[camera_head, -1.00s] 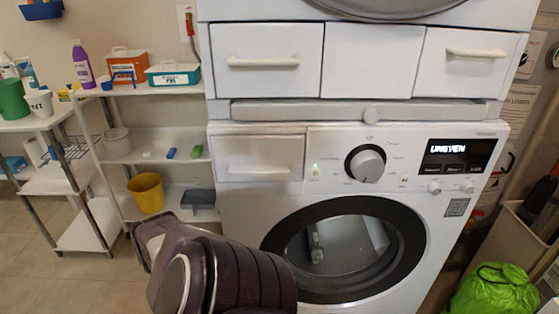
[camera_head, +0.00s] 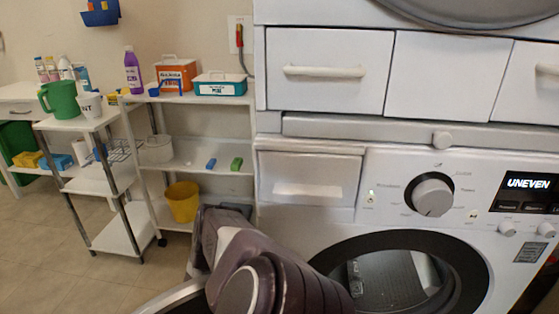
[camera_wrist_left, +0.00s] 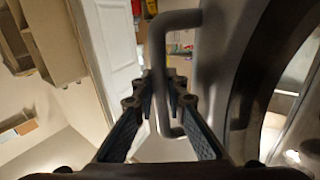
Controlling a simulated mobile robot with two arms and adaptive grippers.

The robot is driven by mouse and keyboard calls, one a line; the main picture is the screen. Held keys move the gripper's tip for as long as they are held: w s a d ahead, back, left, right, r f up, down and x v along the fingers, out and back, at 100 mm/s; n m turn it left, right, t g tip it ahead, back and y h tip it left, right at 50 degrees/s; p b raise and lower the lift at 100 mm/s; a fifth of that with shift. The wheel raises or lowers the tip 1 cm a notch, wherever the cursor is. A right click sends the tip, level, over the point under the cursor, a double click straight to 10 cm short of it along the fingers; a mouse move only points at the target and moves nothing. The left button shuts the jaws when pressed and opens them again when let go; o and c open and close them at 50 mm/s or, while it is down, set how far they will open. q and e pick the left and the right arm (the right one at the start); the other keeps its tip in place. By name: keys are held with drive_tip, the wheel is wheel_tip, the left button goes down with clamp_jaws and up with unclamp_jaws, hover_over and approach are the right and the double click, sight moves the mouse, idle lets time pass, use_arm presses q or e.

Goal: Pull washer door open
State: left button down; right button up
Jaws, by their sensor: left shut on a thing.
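The washer (camera_head: 310,215) is white, with a dark ring (camera_head: 470,262) around its round opening. The perforated drum shows inside. A curved silver edge (camera_head: 168,298), apparently the washer door swung out to the left, shows at the bottom of the head view, partly behind my left arm. In the left wrist view a grey bar handle (camera_wrist_left: 160,55) stands between the two fingers of my left gripper (camera_wrist_left: 160,90), which is shut on it. A curved door rim (camera_wrist_left: 250,75) is right of it. The left fingers are hidden in the head view. My right gripper is not in view.
A white shelf unit (camera_head: 195,145) with bottles, boxes and a yellow bucket (camera_head: 183,202) stands left of the washer. A white cart (camera_head: 100,180) with a green pitcher (camera_head: 60,98) is further left. The tiled floor (camera_head: 45,245) at lower left is clear.

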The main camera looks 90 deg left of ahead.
use_arm(q)
drive_tip(key=shift+s+a+f+m+y, duration=0.15)
drive_tip(key=shift+s+a, duration=0.1)
drive_tip(key=shift+a, duration=0.3)
drive_tip(key=shift+s+a+r+m+y, duration=0.1)
drive_tip(key=shift+s+a+m+y, duration=0.1)
drive_tip(key=shift+a, duration=0.35)
drive_tip(key=c, duration=1.9)
unclamp_jaws()
drive_tip(key=shift+c, duration=0.2)
drive_tip(key=v, duration=1.2)
drive_tip(key=shift+f, duration=0.25)
drive_tip(key=shift+w+r, duration=0.1)
drive_tip(key=shift+r, duration=0.05)
